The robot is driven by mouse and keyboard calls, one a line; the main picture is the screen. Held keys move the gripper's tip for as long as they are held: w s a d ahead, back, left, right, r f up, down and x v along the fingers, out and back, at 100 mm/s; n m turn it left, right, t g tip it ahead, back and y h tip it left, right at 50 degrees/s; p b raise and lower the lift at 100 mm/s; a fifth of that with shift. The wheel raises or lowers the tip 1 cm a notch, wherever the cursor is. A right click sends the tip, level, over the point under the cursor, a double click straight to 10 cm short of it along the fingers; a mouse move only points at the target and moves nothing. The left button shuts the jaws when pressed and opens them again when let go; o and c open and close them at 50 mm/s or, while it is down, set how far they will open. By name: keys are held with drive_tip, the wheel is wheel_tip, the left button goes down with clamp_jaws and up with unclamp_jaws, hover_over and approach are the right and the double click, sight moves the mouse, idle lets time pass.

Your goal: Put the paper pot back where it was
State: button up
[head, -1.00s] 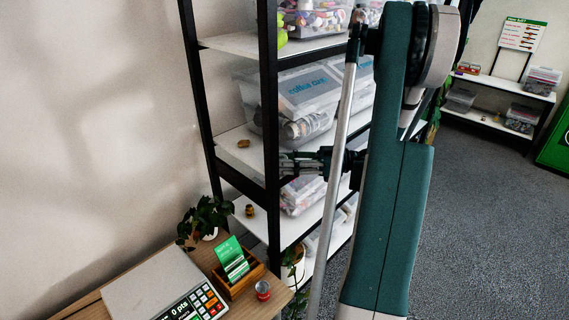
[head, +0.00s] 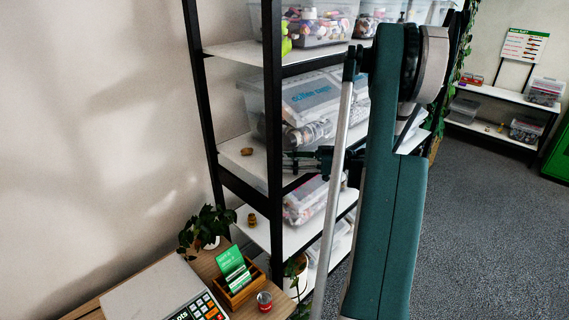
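A small brown object (head: 247,151) lies on the shelf board level with the coffee cups box. A second small brown and yellowish object (head: 251,219) stands on the shelf below. I cannot tell whether either is the paper pot. My gripper (head: 290,161) points left at the shelf's front, near the black post and to the right of the upper brown object, apart from it in the picture. Its fingers are small and dark against the post, so whether they are open or hold anything is unclear.
The black-framed shelf (head: 270,110) holds a clear box (head: 310,90) labelled coffee cups and other bins. Below left, a wooden desk (head: 210,262) carries a points scale (head: 155,285), a card holder (head: 238,284), a red can (head: 264,301) and a plant (head: 207,225). Grey floor is clear at right.

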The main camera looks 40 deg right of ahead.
drive_tip(key=o, duration=1.1)
drive_tip(key=shift+v, duration=6)
drive_tip(key=shift+s, duration=0.1)
